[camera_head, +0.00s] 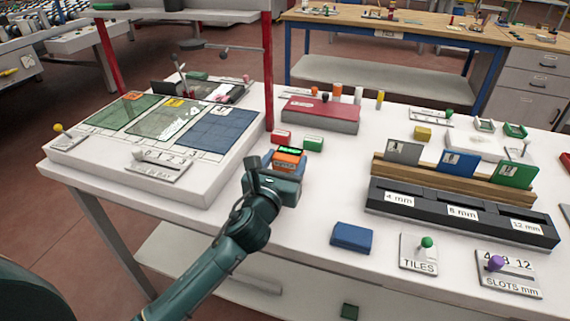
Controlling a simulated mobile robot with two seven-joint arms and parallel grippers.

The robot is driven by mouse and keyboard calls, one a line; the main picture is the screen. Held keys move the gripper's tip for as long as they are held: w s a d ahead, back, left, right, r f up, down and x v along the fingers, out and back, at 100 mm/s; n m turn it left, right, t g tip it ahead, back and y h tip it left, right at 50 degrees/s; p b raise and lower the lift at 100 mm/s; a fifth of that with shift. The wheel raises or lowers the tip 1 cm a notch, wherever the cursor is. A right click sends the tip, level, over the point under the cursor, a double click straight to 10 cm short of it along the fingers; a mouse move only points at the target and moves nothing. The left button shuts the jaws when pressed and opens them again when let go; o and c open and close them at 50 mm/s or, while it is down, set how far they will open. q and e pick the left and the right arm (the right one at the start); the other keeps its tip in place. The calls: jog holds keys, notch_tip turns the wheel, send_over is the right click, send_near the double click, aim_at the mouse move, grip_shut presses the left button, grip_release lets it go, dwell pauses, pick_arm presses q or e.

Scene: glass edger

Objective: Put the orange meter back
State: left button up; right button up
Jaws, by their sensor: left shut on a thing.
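The orange meter (286,164) has a lit green display on its top and is between the fingers of my left gripper (284,171). My left gripper is shut on it, just right of the sloped panel on the white table (310,210). The gripper hides the meter's lower part, so I cannot tell if it touches the table. My right gripper is not in view.
Red and green blocks (313,144) lie just behind the meter. A red box (320,115) stands farther back. The sloped panel (150,188) is at left. A slotted rack (455,212), a blue block (351,237) and a TILES plate (418,258) are at right.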

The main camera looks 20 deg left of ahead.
pick_arm(q)
jog(key=shift+r, duration=0.15)
jog(key=o, duration=1.1)
jog(key=shift+f, duration=0.2)
